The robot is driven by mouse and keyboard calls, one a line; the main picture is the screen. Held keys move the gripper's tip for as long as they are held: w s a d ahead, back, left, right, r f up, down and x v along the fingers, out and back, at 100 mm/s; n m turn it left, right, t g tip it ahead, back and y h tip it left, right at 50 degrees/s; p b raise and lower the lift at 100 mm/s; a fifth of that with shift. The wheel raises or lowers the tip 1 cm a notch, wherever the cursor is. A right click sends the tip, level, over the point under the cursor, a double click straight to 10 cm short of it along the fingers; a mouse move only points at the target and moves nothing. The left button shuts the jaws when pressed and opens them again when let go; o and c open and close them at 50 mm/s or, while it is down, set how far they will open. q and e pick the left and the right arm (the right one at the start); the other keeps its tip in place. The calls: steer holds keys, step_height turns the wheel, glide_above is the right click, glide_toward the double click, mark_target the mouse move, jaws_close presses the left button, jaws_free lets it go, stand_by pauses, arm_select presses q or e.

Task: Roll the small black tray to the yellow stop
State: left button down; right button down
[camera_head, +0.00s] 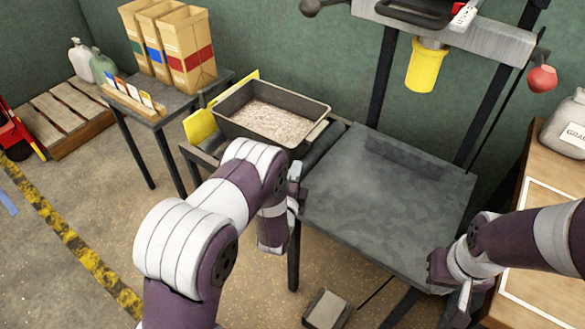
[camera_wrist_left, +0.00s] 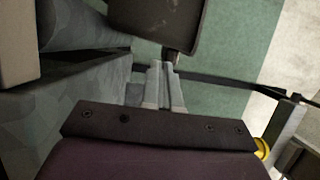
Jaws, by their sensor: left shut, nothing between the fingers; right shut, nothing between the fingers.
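The small black tray (camera_head: 232,104) holds pale pinkish grain and sits on the rollers (camera_head: 328,143) left of the grey table. Yellow plates stand at the rollers' far left end: the yellow stop (camera_head: 200,126) in front and another yellow piece (camera_head: 250,75) behind. The tray's left end is close to them; whether it touches is unclear. My left gripper (camera_head: 297,184) is shut and empty by the tray's near right side. In the left wrist view its fingers (camera_wrist_left: 164,82) are together just below a dark tray-like body (camera_wrist_left: 155,22). My right gripper (camera_head: 463,300) is shut and empty.
The grey table (camera_head: 385,205) is bare right of the rollers, with a yellow cylinder (camera_head: 426,65) hanging above it. A side table (camera_head: 175,102) with paper bags (camera_head: 188,55) stands left. A wooden bench (camera_head: 545,190) with a jug (camera_head: 567,125) stands right.

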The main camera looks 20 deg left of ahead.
arm_select(q)
steer(key=shift+w+a, duration=0.65)
